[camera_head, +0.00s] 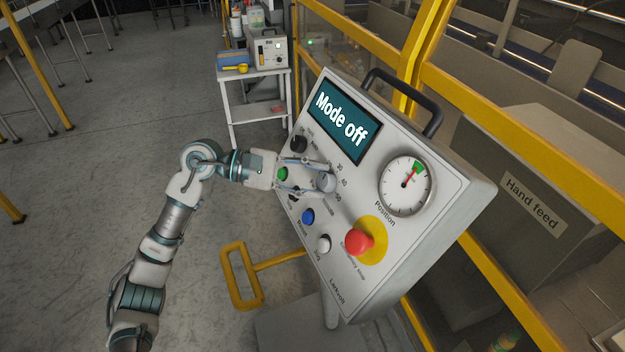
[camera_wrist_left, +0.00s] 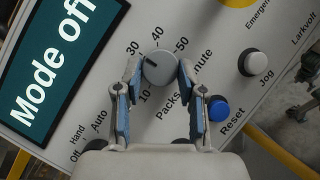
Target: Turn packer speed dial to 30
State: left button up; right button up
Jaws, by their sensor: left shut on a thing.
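The packer speed dial is a round grey knob (camera_head: 326,182) on the tilted control panel (camera_head: 365,285). In the left wrist view, the dial (camera_wrist_left: 160,70) has a dark pointer line aimed at upper left, toward the printed 30. The numbers 10, 30, 40 and 50 show around it; the left finger covers the place between 10 and 30. My left gripper (camera_head: 312,178) reaches in from the left and is shut on the dial, with its two fingers (camera_wrist_left: 158,80) on opposite sides. My right gripper is not in view.
The panel screen (camera_head: 341,121) reads "Mode off". Close to the dial are a green button (camera_head: 282,174), a blue Reset button (camera_head: 308,216), a white Jog button (camera_head: 323,244) and a red emergency stop (camera_head: 359,243). A yellow guard frame (camera_head: 470,95) stands behind the panel.

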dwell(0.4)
pick_arm(q)
jog(key=o, duration=1.1)
jog(key=shift+w, duration=0.1)
jog(key=shift+o, duration=0.2)
jog(key=v, duration=1.2)
jog(key=shift+w, duration=0.1)
